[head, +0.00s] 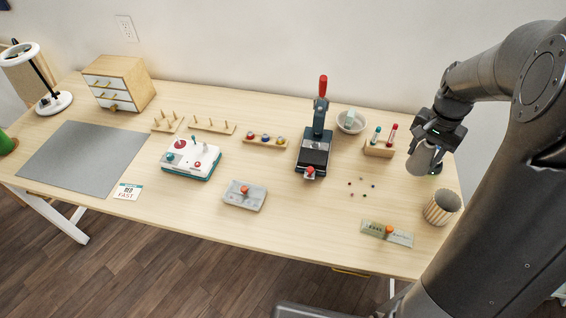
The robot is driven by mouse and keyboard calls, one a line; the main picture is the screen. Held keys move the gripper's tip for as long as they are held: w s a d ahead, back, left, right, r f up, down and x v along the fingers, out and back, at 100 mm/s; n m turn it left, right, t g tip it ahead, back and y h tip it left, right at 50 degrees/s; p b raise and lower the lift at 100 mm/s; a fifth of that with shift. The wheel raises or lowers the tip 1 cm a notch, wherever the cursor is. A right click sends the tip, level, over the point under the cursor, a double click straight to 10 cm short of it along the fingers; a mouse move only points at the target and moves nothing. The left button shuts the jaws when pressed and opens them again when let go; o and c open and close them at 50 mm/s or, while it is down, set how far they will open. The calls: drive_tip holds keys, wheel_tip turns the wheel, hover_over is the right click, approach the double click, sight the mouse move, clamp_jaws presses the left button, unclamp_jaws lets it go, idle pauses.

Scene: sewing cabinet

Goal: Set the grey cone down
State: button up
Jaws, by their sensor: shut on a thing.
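The grey cone (421,159) is in my gripper (431,148) at the right side of the head view. The gripper is shut on it and points down over the right end of the table. The cone is tilted and appears to be above the table (300,225), though the exact gap is hard to judge. My gripper's fingers are partly hidden behind the cone and the dark hand.
A striped cup (442,207) stands near the right edge, below the cone. A wooden rack (379,149) and a bowl (351,121) are to the left. Several small beads (362,187) lie scattered nearby. A black press (315,150) stands mid-table. The front middle is clear.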

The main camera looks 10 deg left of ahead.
wheel_tip(320, 180, up, 6)
drive_tip(key=w+a+n, duration=0.1)
drive_tip(key=w+a, duration=0.1)
drive_tip(key=a, duration=1.6)
drive_tip(key=w+a+n, duration=0.1)
drive_tip(key=w+a, duration=0.2)
drive_tip(key=a, duration=1.6)
wheel_tip(320, 180, down, 11)
drive_tip(key=shift+s+a+f, duration=0.15)
drive_tip(key=shift+a+f, duration=1.7)
drive_tip(key=shift+s+a+f, duration=0.2)
drive_tip(key=shift+a+f, duration=1.6)
drive_tip(key=shift+f, duration=0.1)
drive_tip(key=shift+s+a+f, duration=0.15)
drive_tip(key=shift+a+f, duration=1.7)
drive_tip(key=shift+f, duration=0.1)
drive_tip(key=o, duration=1)
